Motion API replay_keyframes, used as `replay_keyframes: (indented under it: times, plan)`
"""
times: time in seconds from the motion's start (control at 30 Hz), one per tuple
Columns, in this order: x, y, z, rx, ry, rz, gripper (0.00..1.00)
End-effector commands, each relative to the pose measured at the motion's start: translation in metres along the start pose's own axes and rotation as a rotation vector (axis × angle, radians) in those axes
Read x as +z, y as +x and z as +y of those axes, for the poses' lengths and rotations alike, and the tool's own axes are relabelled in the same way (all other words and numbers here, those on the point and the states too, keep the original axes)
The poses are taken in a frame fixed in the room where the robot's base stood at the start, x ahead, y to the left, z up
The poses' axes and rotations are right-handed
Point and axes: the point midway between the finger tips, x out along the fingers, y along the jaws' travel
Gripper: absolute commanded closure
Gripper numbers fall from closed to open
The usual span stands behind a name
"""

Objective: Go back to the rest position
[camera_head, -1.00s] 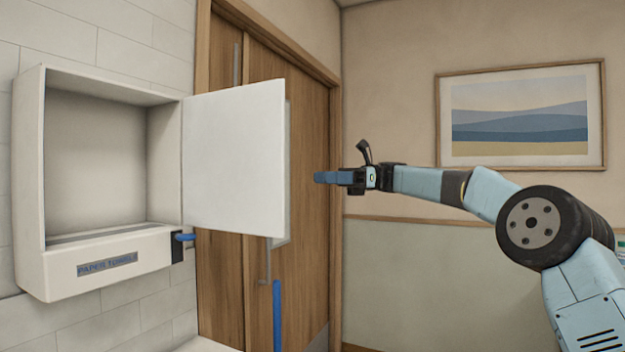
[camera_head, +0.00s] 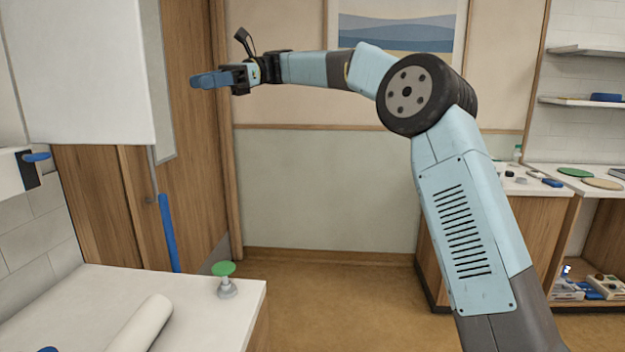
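My gripper (camera_head: 208,79) is at the upper left of the head view, with its blue fingers pointing left. It is raised in front of the wooden door, apart from the open white dispenser door (camera_head: 80,70). I see the fingers from the side, so any gap between them is hidden. No held object shows. My arm reaches up from the lower right and bends at a black round joint.
A white counter (camera_head: 195,290) at lower left holds a white roll (camera_head: 142,325) and a green-topped item (camera_head: 224,278). A worktop (camera_head: 535,183) and shelves stand at right. A framed picture (camera_head: 395,32) hangs behind my arm. The floor (camera_head: 335,300) between is clear.

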Motion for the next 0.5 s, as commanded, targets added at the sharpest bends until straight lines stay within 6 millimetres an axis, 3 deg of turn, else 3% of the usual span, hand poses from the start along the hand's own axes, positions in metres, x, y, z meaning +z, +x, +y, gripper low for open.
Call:
replay_keyframes:
  times: [0.27,0.5]
  plan:
    - [-0.019,0.009,0.046,-0.105,-0.124,0.302,0.63]
    - [-0.045,-0.003,0.097,-0.155,-0.238,0.568,0.63]
